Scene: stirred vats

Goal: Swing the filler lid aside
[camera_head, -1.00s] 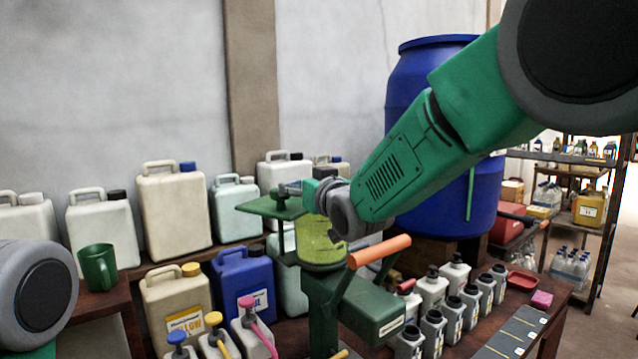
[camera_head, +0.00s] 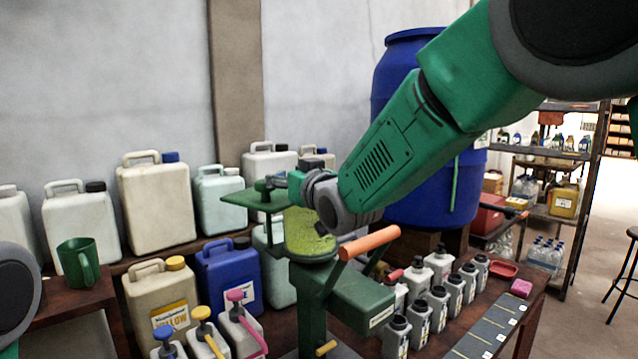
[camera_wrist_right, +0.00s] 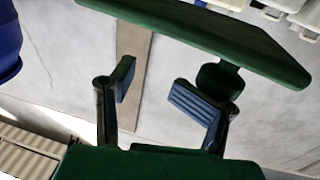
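The filler (camera_head: 345,300) is a green machine with an orange lever (camera_head: 370,242) and a yellowish see-through hopper (camera_head: 309,236). Its lid (camera_head: 240,198), a flat green plate, sits to the left of the hopper's top, with a small knob. My right gripper (camera_head: 273,184) is at the lid's right side by the knob, partly hidden behind my wrist. In the right wrist view my right gripper (camera_wrist_right: 160,90) has its fingers apart with nothing between them. The lid (camera_wrist_right: 205,30) crosses above, and its green knob (camera_wrist_right: 218,80) is beside the right-hand finger, outside the gap. My left gripper is out of view.
Large jugs (camera_head: 155,205) line the shelf behind. A green mug (camera_head: 76,262) stands at left. A blue barrel (camera_head: 425,195) is behind my right arm.

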